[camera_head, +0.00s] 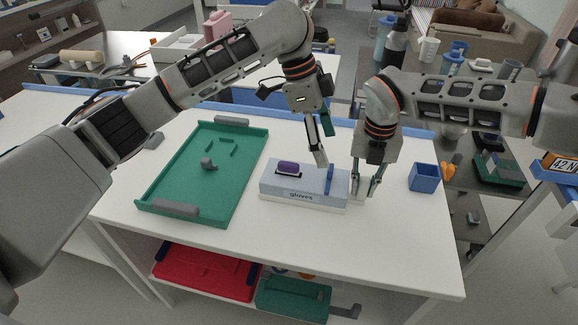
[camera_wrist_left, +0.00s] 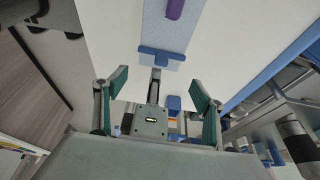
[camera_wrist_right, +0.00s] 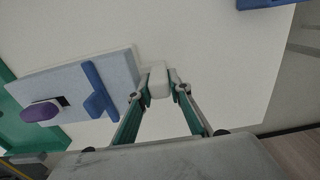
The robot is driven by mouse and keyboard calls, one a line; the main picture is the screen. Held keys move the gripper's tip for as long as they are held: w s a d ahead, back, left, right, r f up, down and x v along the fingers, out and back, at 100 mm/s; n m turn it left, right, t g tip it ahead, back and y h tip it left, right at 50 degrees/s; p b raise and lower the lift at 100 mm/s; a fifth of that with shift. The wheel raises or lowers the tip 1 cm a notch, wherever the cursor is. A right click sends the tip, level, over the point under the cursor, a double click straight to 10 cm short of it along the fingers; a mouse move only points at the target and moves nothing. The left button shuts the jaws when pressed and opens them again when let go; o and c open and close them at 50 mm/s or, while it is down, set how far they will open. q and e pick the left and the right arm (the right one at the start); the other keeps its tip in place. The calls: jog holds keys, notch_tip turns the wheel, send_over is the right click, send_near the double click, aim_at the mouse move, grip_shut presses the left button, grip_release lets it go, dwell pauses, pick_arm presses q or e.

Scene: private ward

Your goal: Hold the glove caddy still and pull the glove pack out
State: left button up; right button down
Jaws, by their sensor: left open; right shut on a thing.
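The glove caddy (camera_head: 303,190) is a long light blue-grey box labelled "gloves" on the white table. A purple glove pack (camera_head: 288,168) shows in the slot on its top. An upright blue plate (camera_head: 330,180) stands at its right end. My right gripper (camera_head: 364,188) is shut on a white block (camera_wrist_right: 158,82) at the caddy's right end. My left gripper (camera_head: 321,155) is open and empty above the caddy's right part, to the right of the pack. In the left wrist view its fingers (camera_wrist_left: 159,88) are spread wide, and the purple pack (camera_wrist_left: 175,8) is at the top edge.
A green tray (camera_head: 180,188) with a few small items lies left of the caddy. A blue open cup (camera_head: 423,178) stands to the right. The front of the tabletop is clear. My two arms are close together above the caddy.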

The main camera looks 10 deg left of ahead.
pick_arm(q)
jog(key=c, duration=0.3)
notch_tip(320, 180, up, 3)
jog(key=n+y, duration=0.4)
jog(key=n, duration=1.4)
send_over(288, 163)
jog(key=shift+f, duration=5.8)
jog(key=c, duration=1.5)
jog(key=shift+r, duration=4.15)
